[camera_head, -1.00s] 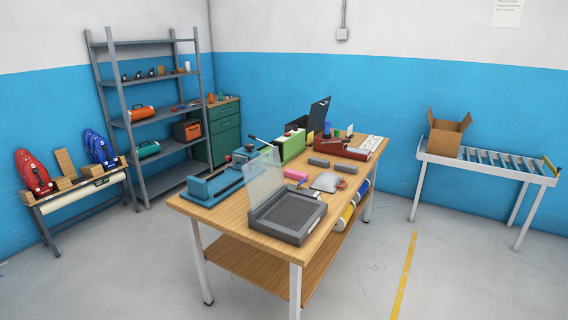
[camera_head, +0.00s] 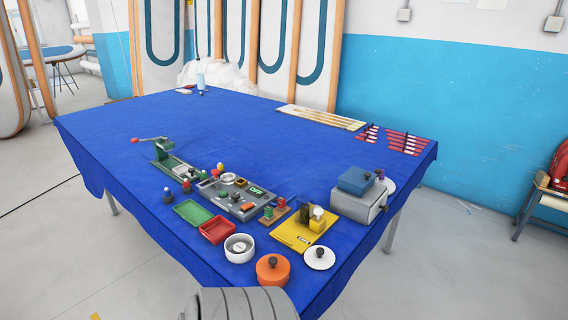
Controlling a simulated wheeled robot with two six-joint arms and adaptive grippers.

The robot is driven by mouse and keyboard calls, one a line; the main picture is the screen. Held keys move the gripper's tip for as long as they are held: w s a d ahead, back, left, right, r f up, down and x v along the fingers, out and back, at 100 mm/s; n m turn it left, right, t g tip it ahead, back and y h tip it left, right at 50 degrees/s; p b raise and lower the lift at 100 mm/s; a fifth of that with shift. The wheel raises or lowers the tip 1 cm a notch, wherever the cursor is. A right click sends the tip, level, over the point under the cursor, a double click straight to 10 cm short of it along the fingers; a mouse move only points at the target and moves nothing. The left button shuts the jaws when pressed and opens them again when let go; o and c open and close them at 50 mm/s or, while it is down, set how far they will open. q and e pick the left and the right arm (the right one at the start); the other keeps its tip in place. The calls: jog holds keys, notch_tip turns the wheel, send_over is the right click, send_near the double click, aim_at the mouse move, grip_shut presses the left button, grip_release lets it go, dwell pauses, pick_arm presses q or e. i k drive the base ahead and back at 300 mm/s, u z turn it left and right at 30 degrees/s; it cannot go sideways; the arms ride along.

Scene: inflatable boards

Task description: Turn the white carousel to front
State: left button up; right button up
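A flat white disc with a dark knob (camera_head: 319,257) lies at the front right corner of the blue-covered table (camera_head: 230,125). A white round dish (camera_head: 239,248) with a small label inside stands to its left. Between them is an orange round piece with a dark knob (camera_head: 272,269). I cannot tell for sure which white round thing is the carousel; the knobbed disc looks the most like one. Which side of it faces front cannot be made out. Neither of my grippers is in view.
Green (camera_head: 193,213) and red (camera_head: 217,230) trays, a grey control panel (camera_head: 238,197), a yellow board (camera_head: 304,231) and a grey box (camera_head: 358,204) crowd around the discs. A green press (camera_head: 172,165) stands further left. The table's middle is mostly clear.

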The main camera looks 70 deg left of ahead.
aim_at(387, 182)
jog(key=u, duration=0.95)
jog(key=i, duration=0.3)
